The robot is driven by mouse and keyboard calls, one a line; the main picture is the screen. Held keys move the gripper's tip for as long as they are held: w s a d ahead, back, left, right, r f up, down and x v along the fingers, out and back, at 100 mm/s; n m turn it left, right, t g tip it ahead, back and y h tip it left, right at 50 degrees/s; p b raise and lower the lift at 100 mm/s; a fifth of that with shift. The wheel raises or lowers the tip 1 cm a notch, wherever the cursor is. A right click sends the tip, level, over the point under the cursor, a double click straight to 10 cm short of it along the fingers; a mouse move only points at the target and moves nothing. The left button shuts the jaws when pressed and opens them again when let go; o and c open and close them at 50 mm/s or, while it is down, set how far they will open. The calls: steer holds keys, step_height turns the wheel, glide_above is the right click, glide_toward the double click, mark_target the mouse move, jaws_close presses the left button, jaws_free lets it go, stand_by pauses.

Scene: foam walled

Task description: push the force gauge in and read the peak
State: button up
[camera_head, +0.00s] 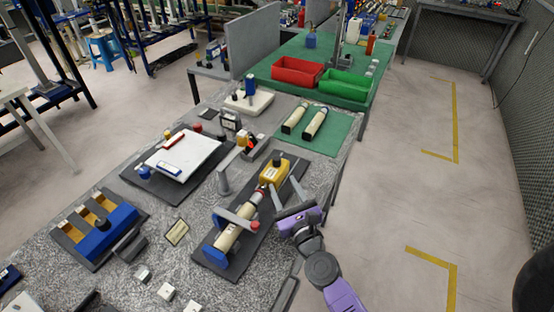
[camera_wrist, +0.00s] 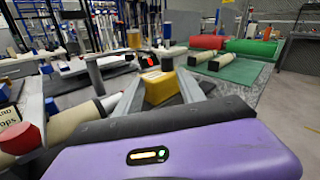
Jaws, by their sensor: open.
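The yellow force gauge (camera_head: 274,173) sits at the far end of a dark base board (camera_head: 262,232). A cream tube (camera_head: 231,235) lies in line with it, in a blue-ended holder with a red knob (camera_head: 255,225). My purple gripper (camera_head: 284,186) is over the board's right side, fingers spread and pointing at the gauge. In the wrist view, the gauge (camera_wrist: 158,88) appears between the two grey fingers, which hold nothing. The cream tube (camera_wrist: 88,115) is left of them. I cannot tell whether a finger touches the gauge. Its readout is not legible.
A grey post (camera_head: 223,180) stands left of the gauge. A green mat (camera_head: 330,136) with two cream tubes lies beyond. Red (camera_head: 297,72) and green bins (camera_head: 346,84) stand farther back. A blue fixture (camera_head: 100,225) is at left. The floor right of the table is clear.

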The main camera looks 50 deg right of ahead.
mark_target(278, 162)
steer(key=shift+w+d+r+m+h, duration=0.15)
steer(key=shift+w+d+m, duration=0.15)
steer(key=shift+d+m, duration=0.3)
steer(key=shift+w+d+r+m+h, duration=0.15)
steer(key=shift+w+d+m, duration=0.1)
steer(key=shift+d+m, duration=0.3)
steer(key=shift+w+d, duration=0.1)
steer(key=shift+d, duration=0.05)
steer(key=shift+p+x, duration=0.65)
steer(key=shift+x, duration=3.6)
steer(key=shift+f, duration=0.1)
